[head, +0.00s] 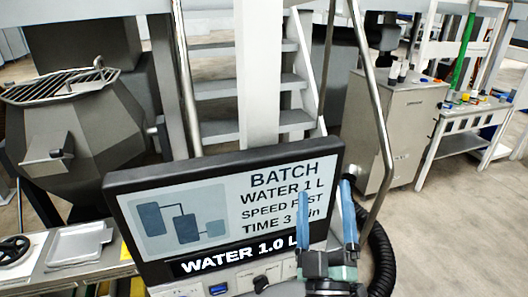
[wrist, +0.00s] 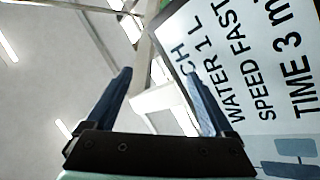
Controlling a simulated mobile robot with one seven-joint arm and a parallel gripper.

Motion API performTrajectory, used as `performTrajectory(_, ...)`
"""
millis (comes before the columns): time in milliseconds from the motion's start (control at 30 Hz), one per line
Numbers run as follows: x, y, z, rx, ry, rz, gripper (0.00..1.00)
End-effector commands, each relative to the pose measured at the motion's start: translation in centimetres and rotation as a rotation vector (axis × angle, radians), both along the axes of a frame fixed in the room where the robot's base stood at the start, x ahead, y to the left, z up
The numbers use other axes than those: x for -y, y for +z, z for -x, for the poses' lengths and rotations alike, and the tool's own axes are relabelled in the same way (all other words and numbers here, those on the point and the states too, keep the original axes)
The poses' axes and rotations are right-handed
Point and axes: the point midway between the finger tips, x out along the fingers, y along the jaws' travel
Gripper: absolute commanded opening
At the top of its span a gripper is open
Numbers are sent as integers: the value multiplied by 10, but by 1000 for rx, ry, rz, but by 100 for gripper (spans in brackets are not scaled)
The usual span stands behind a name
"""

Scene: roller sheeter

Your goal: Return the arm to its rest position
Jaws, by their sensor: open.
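My gripper (head: 326,222) is open and empty, with its two blue fingers pointing up in front of the right part of a display screen (head: 180,222). The screen reads BATCH, WATER 1 L, SPEED FAST, a partly covered TIME line and WATER 1.0 L. In the wrist view my gripper (wrist: 163,100) shows both blue fingers spread, with nothing between them. The screen (wrist: 255,70) fills the right side of that view, close to the right finger; I cannot tell whether they touch.
Below the screen is a control panel with a black knob (head: 261,283). A metal stair (head: 222,88) with handrails stands behind it. A grey hopper with a grate (head: 62,88) is at left. A steel cabinet (head: 388,125) and a white cart (head: 468,130) stand at right, with open floor in front.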

Motion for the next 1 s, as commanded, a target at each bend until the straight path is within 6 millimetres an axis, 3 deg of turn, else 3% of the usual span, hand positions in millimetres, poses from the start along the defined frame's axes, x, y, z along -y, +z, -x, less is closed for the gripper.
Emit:
performTrajectory(33, 0, 45, 0, 67, -4, -51, 88)
performTrajectory(200, -10, 174, 21, 233, 55, -283, 88)
performTrajectory(300, -28, 241, 48, 297, 157, -416, 88)
performTrajectory(400, -52, 291, 80, 327, 286, -509, 88)
performTrajectory(500, -75, 321, 107, 330, 399, -556, 88)
performTrajectory(600, -90, 337, 126, 326, 472, -572, 88)
performTrajectory(1000, -98, 342, 134, 316, 506, -578, 88)
